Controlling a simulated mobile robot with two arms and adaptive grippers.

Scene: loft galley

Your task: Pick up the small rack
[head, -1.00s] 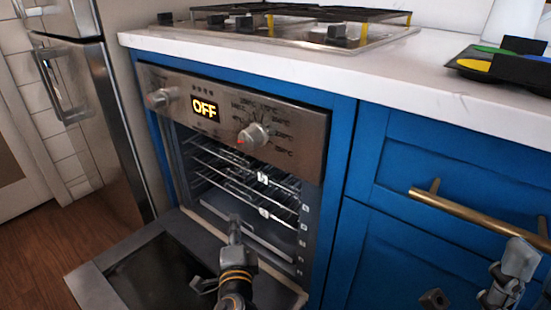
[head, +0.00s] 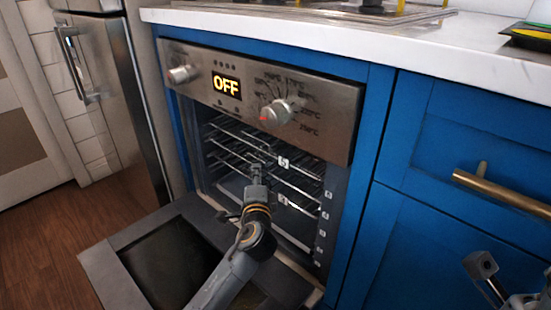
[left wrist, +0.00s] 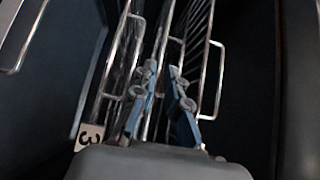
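Wire racks (head: 232,136) sit at several levels inside the open oven; I cannot tell which one is the small rack. Number tags 5 and 4 show on them in the head view. My left gripper (head: 257,168) reaches into the oven mouth in front of the racks. In the left wrist view its two fingers (left wrist: 164,85) are apart, with rack wires (left wrist: 205,45) beyond and beside them and a tag 3 at lower left. Whether a wire lies between the fingers is unclear. Part of my right gripper (head: 505,285) shows at lower right; its fingers are partly cut off.
The oven door (head: 165,265) is folded down under my left arm. The oven panel (head: 260,95) reads OFF. Blue drawers with a brass handle (head: 500,192) stand to the right, a steel fridge (head: 120,100) to the left. A white counter (head: 400,35) runs above.

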